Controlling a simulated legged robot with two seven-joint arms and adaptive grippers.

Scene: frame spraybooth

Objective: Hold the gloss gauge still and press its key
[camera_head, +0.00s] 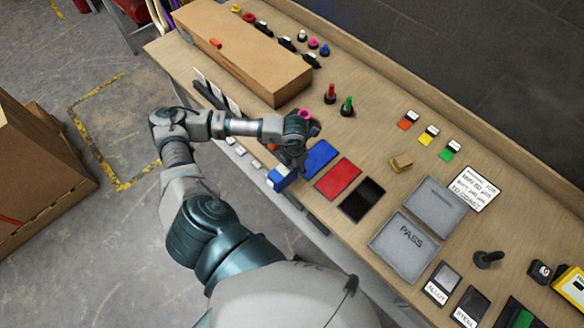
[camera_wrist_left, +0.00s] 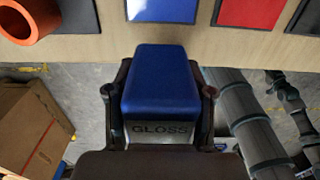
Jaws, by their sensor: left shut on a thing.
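The gloss gauge (camera_head: 280,179) is a small block with a blue body and a pale end. In the left wrist view the gauge (camera_wrist_left: 160,85) shows its blue face and the word GLOSS on the pale end. My left gripper (camera_head: 287,162) is shut on it, with one dark finger on each side in the wrist view (camera_wrist_left: 159,100). The gauge is at the bench's front edge, with floor showing around it in the wrist view. I cannot make out a key on its visible faces. My right gripper is not in view.
Blue (camera_head: 320,158), red (camera_head: 338,179) and black (camera_head: 362,199) panels lie on the bench (camera_head: 375,135) beside the gauge. A grey PASS plate (camera_head: 404,248) lies further right. An orange ring (camera_wrist_left: 30,18) sits close by. A long cardboard box (camera_head: 243,52) stands at the back left.

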